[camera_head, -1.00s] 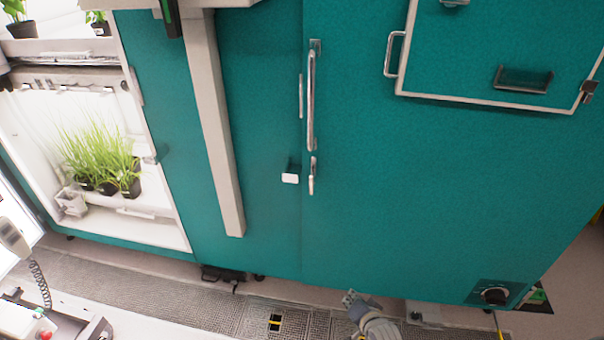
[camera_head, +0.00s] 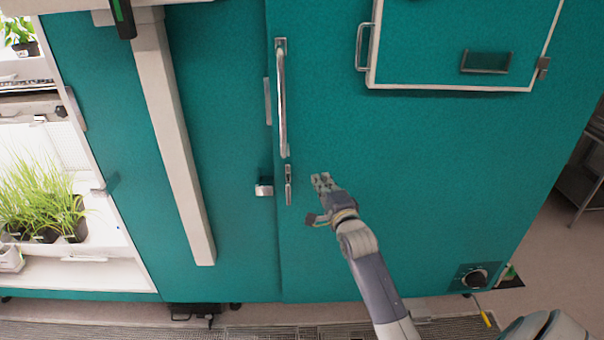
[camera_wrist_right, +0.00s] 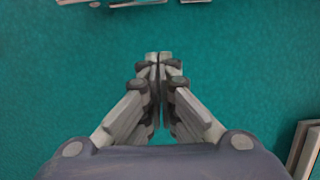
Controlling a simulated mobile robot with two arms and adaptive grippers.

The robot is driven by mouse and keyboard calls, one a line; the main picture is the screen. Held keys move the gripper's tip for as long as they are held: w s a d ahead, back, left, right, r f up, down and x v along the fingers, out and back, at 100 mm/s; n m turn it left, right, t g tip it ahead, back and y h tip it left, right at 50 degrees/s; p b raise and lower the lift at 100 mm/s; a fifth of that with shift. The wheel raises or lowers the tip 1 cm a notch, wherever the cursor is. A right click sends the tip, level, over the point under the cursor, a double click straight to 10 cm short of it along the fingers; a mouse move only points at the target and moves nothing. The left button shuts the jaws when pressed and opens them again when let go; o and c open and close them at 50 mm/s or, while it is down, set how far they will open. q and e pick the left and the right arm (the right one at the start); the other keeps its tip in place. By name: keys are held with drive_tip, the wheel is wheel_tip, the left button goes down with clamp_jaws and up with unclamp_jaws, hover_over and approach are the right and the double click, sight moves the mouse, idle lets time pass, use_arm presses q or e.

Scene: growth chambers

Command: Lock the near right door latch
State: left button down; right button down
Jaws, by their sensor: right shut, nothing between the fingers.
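The door latch (camera_head: 288,185) is a small silver lever on the teal chamber door (camera_head: 420,190), just below the long vertical door handle (camera_head: 282,105). It hangs upright, close to the door's left edge. A small white-faced block (camera_head: 264,187) sits left of it across the seam. My right gripper (camera_head: 322,181) is in front of the door, a little to the right of the latch and apart from it. Its fingers are shut and empty, and the fingertips meet in the wrist view (camera_wrist_right: 158,58). My left gripper is not in view.
A white-framed hatch (camera_head: 450,88) with its own handle (camera_head: 363,47) is at the upper right. A control knob (camera_head: 474,278) sits low right. A pale vertical post (camera_head: 178,150) stands left of the seam. Plants (camera_head: 42,200) fill a lit chamber at far left.

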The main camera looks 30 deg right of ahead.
sight(288, 183)
drive_tip(key=x, duration=0.4)
drive_tip(key=shift+w, duration=0.15)
drive_tip(key=shift+w+a+p, duration=0.3)
drive_tip(key=shift+w+a, duration=0.7)
drive_tip(key=shift+a, duration=0.25)
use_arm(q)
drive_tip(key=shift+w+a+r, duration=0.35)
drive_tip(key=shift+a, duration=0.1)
use_arm(e)
drive_tip(key=shift+w+a, duration=0.2)
drive_tip(key=shift+a, duration=0.2)
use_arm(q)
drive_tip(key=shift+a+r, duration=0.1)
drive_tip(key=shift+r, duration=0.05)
